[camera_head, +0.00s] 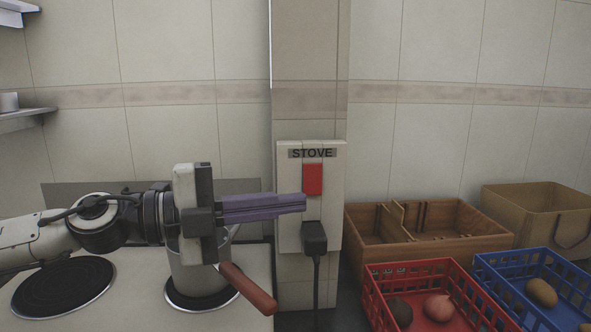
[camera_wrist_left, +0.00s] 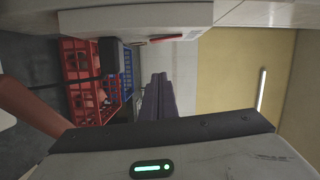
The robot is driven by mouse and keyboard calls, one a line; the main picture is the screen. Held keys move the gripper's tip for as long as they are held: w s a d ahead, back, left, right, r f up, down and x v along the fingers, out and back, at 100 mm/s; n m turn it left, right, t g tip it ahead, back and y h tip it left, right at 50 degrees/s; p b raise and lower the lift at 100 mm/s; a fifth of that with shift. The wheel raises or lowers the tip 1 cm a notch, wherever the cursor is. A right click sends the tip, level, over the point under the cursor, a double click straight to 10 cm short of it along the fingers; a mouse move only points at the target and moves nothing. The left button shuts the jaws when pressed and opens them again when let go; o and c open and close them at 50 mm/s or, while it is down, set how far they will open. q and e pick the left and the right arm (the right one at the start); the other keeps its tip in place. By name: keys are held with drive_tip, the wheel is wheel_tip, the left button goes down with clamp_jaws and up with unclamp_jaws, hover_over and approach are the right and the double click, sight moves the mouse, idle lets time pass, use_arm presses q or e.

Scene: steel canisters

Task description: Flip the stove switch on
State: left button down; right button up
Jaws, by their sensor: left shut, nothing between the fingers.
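The stove switch (camera_head: 313,179) is a red rectangular rocker on a white wall box (camera_head: 290,205) labelled STOVE. In the left wrist view the red switch (camera_wrist_left: 165,40) shows edge-on on the white box. My left gripper (camera_head: 304,202) comes in from the left with its purple fingers shut and empty. In the head view its fingertips overlap the box just below and left of the switch. In the left wrist view the fingertips (camera_wrist_left: 159,76) appear apart from the switch. My right gripper is in neither view.
A black plug (camera_head: 314,238) with a cord sits low on the box. A steel pot (camera_head: 195,275) with a brown handle (camera_head: 248,289) stands on the stove below my gripper. Red (camera_head: 372,300) and blue (camera_head: 487,262) crates, a wooden box (camera_head: 440,246) and a cardboard box (camera_head: 520,206) are right.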

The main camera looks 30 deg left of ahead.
sight(313, 180)
use_arm(q)
drive_tip(key=w, duration=0.3)
drive_tip(key=w+p, duration=0.1)
drive_tip(key=w, duration=0.1)
drive_tip(key=shift+a+f, duration=0.25)
drive_tip(key=shift+f, duration=0.1)
